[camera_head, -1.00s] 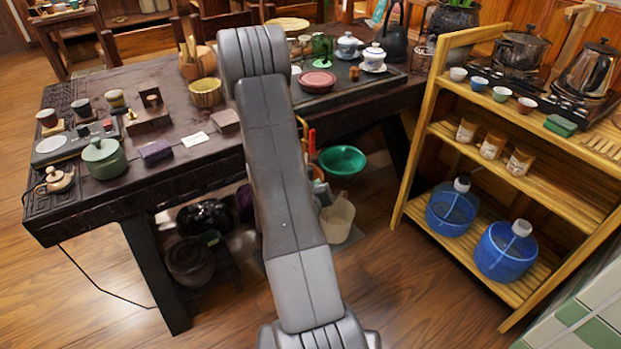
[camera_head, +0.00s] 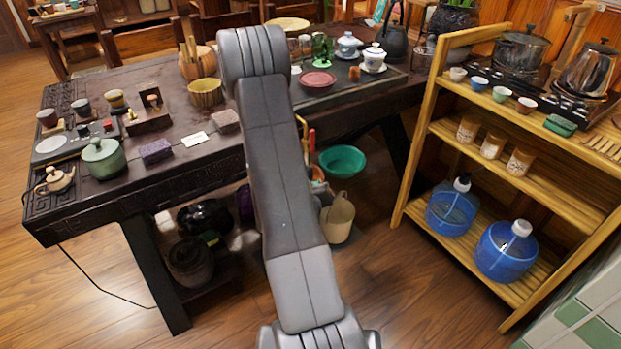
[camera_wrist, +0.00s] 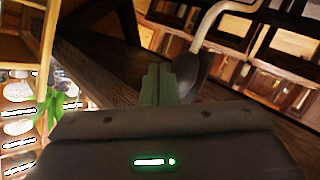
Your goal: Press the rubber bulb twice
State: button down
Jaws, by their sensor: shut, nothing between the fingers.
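My gripper (camera_wrist: 160,84) shows in the wrist view as two green fingers pressed together, with nothing between them. In the head view the end of my arm is hidden behind the raised arm links. I cannot pick out the rubber bulb with certainty in either view. A dark grey rounded thing (camera_wrist: 187,72) with a curved pale metal rod (camera_wrist: 213,22) shows just right of the fingertips in the wrist view. I cannot tell what it is or whether the fingers touch it.
A bamboo shelf (camera_head: 560,195) with blue water jugs (camera_head: 507,252) stands at right.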

jog(key=shift+w, duration=0.1)
jog(key=shift+w+a, duration=0.25)
jog(key=shift+w+a, duration=0.4)
jog(key=shift+w, duration=0.15)
dwell(0.9)
dwell(0.4)
jog(key=shift+s+d+b, duration=0.65)
jog(key=shift+s+b, duration=0.1)
jog(key=shift+s, duration=0.15)
jog(key=s+d+b, duration=0.1)
jog(key=s, duration=0.1)
jog(key=s+d+b, duration=0.2)
